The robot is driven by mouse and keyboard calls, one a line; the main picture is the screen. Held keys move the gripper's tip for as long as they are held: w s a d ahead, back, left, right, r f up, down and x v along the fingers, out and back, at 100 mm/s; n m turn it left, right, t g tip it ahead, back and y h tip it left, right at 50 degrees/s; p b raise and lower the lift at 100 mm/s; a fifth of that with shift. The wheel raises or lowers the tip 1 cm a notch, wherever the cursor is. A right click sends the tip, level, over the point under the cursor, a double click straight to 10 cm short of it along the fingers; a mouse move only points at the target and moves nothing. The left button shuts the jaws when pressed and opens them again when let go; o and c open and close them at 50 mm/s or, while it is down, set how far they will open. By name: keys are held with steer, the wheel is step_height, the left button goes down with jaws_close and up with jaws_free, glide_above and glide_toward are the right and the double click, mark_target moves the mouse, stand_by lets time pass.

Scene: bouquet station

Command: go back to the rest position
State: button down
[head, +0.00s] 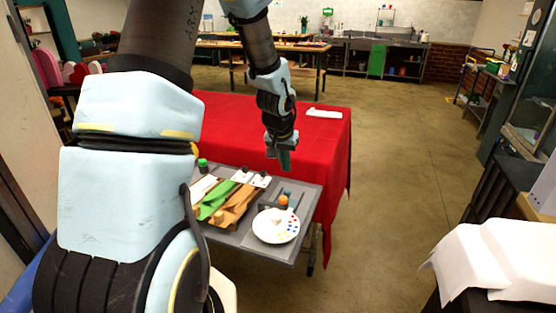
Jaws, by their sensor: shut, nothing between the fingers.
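My gripper (280,158) hangs at the end of my arm, pointing down, in the middle of the head view. It appears above the far side of a small grey table (252,251). Its fingers are together and I see nothing between them. My arm's large links fill the left part of the view and hide the left side of the table.
The grey table holds a white paint plate (276,226), an orange-capped jar (283,202), a green-capped bottle (203,165) and green and brown pieces. A red-covered table (322,150) stands behind, with a white item (324,113). Open floor lies right; white cloth (505,265) is at lower right.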

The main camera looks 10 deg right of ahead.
steer(key=s+a+r+n+g+b, duration=0.1)
steer(key=s+a+r+n, duration=0.1)
steer(key=s+a, duration=0.6)
steer(key=s+a+r+n+y+b, duration=0.1)
steer(key=s+a+r+n, duration=0.1)
steer(key=s+a, duration=0.6)
steer(key=a, duration=0.2)
steer(key=shift+a+r+n+g+y+b, duration=0.3)
steer(key=shift+a+r+g+b, duration=0.05)
steer(key=shift+r+g+b, duration=0.05)
steer(key=shift+w, duration=0.1)
